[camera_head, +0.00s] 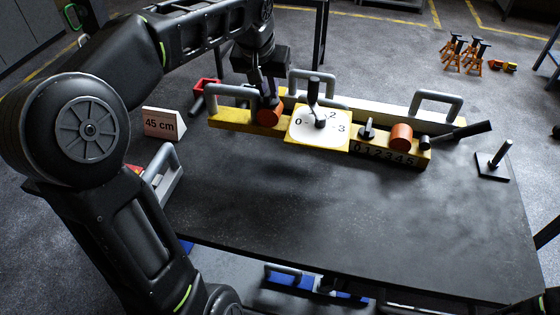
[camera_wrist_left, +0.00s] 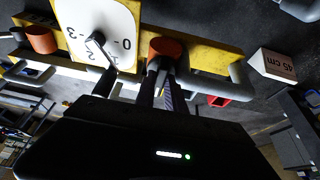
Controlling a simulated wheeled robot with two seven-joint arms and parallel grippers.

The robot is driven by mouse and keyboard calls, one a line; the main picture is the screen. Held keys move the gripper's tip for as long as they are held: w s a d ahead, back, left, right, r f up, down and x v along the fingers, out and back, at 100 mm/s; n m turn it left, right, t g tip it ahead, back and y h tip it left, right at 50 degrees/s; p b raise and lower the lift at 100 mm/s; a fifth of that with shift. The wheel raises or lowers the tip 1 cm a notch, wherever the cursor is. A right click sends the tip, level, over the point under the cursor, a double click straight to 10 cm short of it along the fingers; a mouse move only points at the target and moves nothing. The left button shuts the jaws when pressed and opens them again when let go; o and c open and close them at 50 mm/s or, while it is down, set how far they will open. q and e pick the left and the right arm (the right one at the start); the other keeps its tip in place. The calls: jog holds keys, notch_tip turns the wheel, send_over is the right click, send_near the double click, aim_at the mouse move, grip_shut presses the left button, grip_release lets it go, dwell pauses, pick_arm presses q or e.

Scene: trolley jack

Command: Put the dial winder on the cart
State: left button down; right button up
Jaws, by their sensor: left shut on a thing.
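The dial winder (camera_head: 244,121) is a long yellow bar with a white dial plate numbered 0 to 3, a black crank, orange cylinders and grey handles. It is at the far edge of the dark-topped cart (camera_head: 330,225); I cannot tell whether it touches the top. My left gripper (camera_head: 268,97) is shut on the dial winder near its left orange cylinder. The exact part between the fingers is hidden. In the left wrist view, the fingers (camera_wrist_left: 164,88) meet the winder beside that cylinder, and the dial plate (camera_wrist_left: 100,32) is to their left.
A "45 cm" sign (camera_head: 163,124) stands left of the winder. A black post on a square base (camera_head: 493,166) stands at the right of the top. Orange jack stands (camera_head: 465,55) are on the floor behind. The top's middle is clear.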

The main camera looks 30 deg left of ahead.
aim_at(269, 123)
pick_arm(q)
jog(key=shift+r, duration=0.2)
jog(key=shift+f, duration=3.15)
jog(key=shift+f+p, duration=0.4)
jog(key=shift+f, duration=1.5)
jog(key=c, duration=1.8)
grip_release()
jog(key=shift+f, duration=0.2)
jog(key=shift+c, duration=0.2)
jog(key=o, duration=0.4)
jog(key=shift+s, duration=0.1)
jog(key=shift+o, duration=0.2)
